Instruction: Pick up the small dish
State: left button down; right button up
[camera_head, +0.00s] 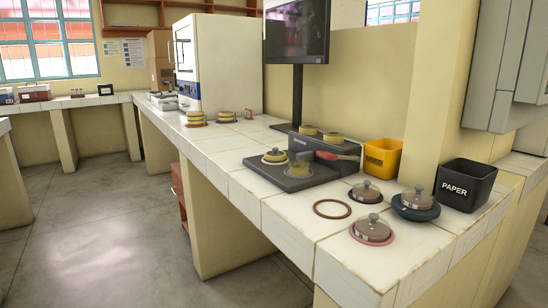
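Several round dishes stand on the white tiled bench, and I cannot tell which one is the small dish. Three brownish lidded dishes with knobs are at the front right: one on a pink ring (372,228), one on a dark blue base (415,201), one behind them (366,191). Neither gripper is in view.
An empty brown ring (332,209) lies on the bench. A red-handled item (334,156) lies across the device. A yellow bin (383,158) and a black PAPER bin (464,184) stand behind. Yellow stacks (228,117) are farther left, near a white incubator (222,62). The floor at left is clear.

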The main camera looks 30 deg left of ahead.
aim_at(267, 159)
jog(key=k, duration=1.05)
jog(key=z, duration=0.4)
jog(key=k+z, duration=0.1)
jog(key=z, duration=0.7)
jog(key=l+z, duration=0.1)
jog(key=z, duration=0.3)
jog(key=j+z, duration=0.25)
jog(key=j, duration=0.2)
jog(key=k+j+z, duration=0.2)
jog(key=j, duration=0.2)
jog(key=k+j, duration=0.1)
jog(key=j, duration=2.2)
jog(key=k+j, duration=0.15)
jog(key=j, duration=1)
